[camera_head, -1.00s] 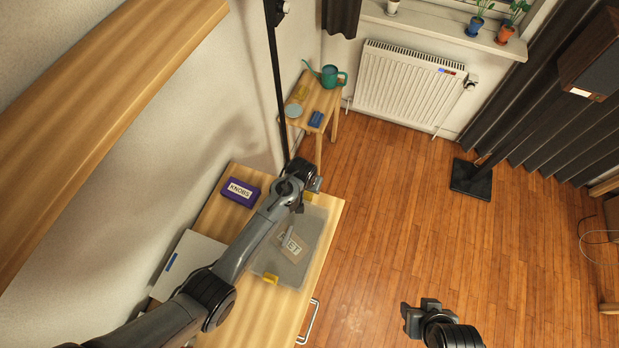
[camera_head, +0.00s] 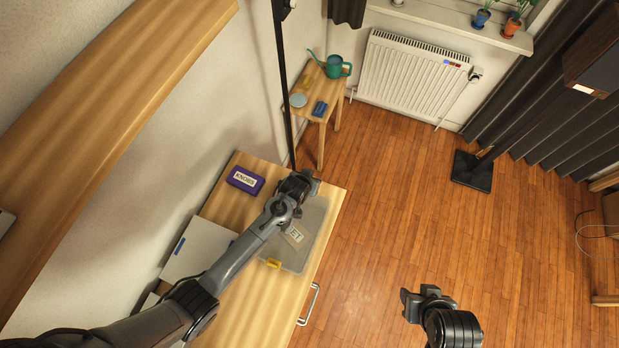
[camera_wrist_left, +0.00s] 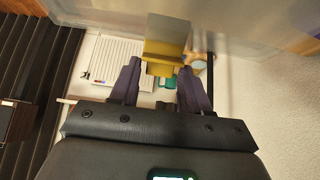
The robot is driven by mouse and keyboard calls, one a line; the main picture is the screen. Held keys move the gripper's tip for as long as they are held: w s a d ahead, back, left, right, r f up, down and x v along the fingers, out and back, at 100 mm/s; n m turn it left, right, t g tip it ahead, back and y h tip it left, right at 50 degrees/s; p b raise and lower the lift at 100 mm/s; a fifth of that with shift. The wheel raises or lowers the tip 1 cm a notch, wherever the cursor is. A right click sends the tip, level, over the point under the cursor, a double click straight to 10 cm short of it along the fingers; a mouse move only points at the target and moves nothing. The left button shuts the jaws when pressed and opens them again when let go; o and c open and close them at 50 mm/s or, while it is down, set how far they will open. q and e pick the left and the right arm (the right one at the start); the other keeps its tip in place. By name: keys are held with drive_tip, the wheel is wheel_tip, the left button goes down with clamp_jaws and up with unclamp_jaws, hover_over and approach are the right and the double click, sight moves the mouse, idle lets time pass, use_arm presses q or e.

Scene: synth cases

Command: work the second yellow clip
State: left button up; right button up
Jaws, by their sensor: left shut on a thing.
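A translucent grey case (camera_head: 316,222) lies on the wooden worktop, with a pale label (camera_head: 294,235) partly hidden by my left arm. One yellow clip (camera_head: 273,263) sits on its near edge. The other yellow clip (camera_wrist_left: 166,38) shows in the left wrist view, at the case wall and between my left fingers; in the head view my wrist hides it. My left gripper (camera_head: 308,182) is at the far edge of the case, shut on that clip (camera_wrist_left: 160,70). I cannot tell whether it is latched. My right gripper (camera_head: 416,302) hangs over the floor, away from the case; its jaw gap is unclear.
A purple box marked KNOBS (camera_head: 245,180) and a white sheet or panel (camera_head: 197,250) lie left of the case. A small side table (camera_head: 328,105) with a green watering can (camera_head: 335,67) stands beyond. A wooden shelf (camera_head: 110,120) runs along the left.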

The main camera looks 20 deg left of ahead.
use_arm(q)
drive_tip(key=o, duration=0.8)
drive_tip(key=shift+v, duration=5.4)
